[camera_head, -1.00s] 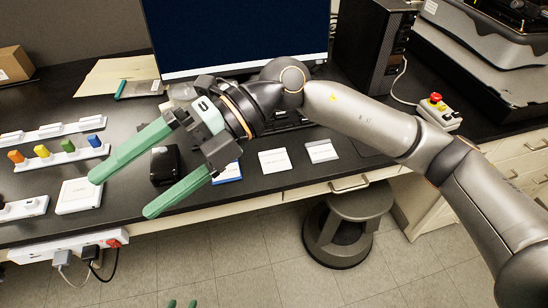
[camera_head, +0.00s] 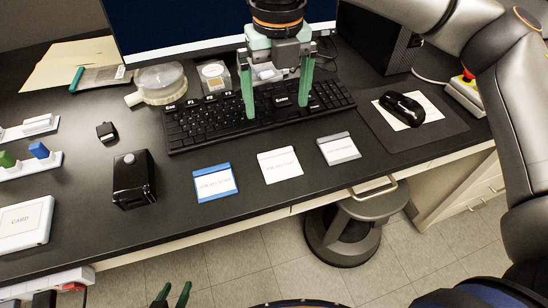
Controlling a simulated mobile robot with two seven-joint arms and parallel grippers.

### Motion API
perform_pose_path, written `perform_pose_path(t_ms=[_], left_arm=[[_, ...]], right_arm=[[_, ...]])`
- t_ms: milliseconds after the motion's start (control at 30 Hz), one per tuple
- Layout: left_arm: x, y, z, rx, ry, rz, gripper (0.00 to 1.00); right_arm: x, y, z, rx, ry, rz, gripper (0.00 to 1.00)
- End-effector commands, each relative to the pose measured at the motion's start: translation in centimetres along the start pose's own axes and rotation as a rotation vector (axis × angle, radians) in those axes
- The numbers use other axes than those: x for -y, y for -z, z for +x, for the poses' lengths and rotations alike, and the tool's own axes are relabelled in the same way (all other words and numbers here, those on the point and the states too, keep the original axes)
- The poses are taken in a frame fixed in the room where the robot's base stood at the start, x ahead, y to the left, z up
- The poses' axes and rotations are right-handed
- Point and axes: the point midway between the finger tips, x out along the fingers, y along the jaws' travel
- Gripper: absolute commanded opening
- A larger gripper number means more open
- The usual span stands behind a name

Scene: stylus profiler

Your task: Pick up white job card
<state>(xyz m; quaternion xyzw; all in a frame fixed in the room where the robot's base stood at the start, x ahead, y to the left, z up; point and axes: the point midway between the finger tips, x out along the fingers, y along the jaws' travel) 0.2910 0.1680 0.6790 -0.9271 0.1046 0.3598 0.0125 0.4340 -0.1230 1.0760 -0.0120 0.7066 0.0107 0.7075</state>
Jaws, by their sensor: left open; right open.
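The white job card (camera_head: 280,166) lies flat on the black bench near its front edge, between a blue-banded card (camera_head: 215,183) and a grey-banded card (camera_head: 338,149). Faint print shows on it. My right gripper (camera_head: 277,109) is open and empty, with its green fingers pointing down over the keyboard, behind the white card and apart from it. My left gripper (camera_head: 171,295) shows only its green fingertips at the bottom edge, in front of the bench; they are apart with nothing between them.
The keyboard (camera_head: 190,125) lies behind the cards. A black box (camera_head: 133,180) stands left of the cards, and a white case marked CARD (camera_head: 22,224) is further left. A mouse (camera_head: 402,108) rests on a white sheet at the right. A stool (camera_head: 345,232) stands below the bench front.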

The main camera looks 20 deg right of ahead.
Motion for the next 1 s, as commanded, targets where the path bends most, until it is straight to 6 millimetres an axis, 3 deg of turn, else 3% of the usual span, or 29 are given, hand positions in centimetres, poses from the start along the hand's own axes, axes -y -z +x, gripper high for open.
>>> perform_pose_path(t_ms=[333, 567, 900, 1000], left_arm=[[-0.2, -0.3, -0.5, 0.008, -0.002, -0.002, 0.50], [-0.2, -0.1, -0.6, 0.007, -0.002, -0.002, 0.50], [-0.1, 0.4, -1.1, 0.007, -0.001, -0.002, 0.50], [-0.1, 0.4, -1.1, 0.007, -0.001, -0.002, 0.50]], right_arm=[[0.0, 0.1, 5.6, -0.006, 0.000, -0.002, 1.00], [-0.1, 0.1, 7.4, -0.004, -0.002, -0.002, 1.00], [-0.2, 0.1, 11.9, -0.004, -0.001, -0.002, 1.00], [-0.2, 0.1, 12.3, -0.002, -0.003, -0.002, 1.00]])
